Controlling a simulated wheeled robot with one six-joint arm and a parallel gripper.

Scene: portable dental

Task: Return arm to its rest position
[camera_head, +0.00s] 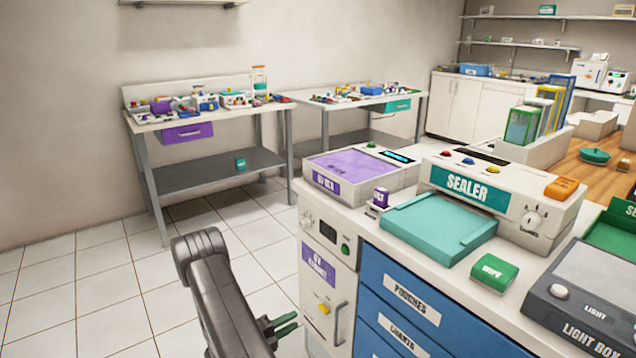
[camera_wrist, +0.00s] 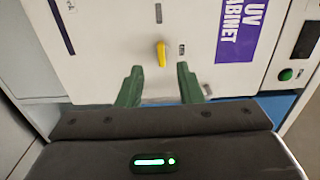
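My arm (camera_head: 215,290) rises at the bottom of the head view, left of the counter's front, bent at a dark grey joint. My gripper (camera_head: 292,323) has green fingers that point right, towards the white UV cabinet (camera_head: 326,245). In the wrist view my gripper (camera_wrist: 159,78) is open, its two fingers well apart with nothing between them. The cabinet's white front (camera_wrist: 110,35) lies ahead of the fingers. Its yellow knob (camera_wrist: 161,54) shows beyond the gap between them. I cannot tell how far the fingertips are from the cabinet.
The counter carries a sealer (camera_head: 505,195), a teal tray (camera_head: 440,228), a green box (camera_head: 493,272) and a light box (camera_head: 585,300). Blue drawers (camera_head: 385,285) are below. Two tables with small items stand at the back. The tiled floor (camera_head: 100,280) to the left is clear.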

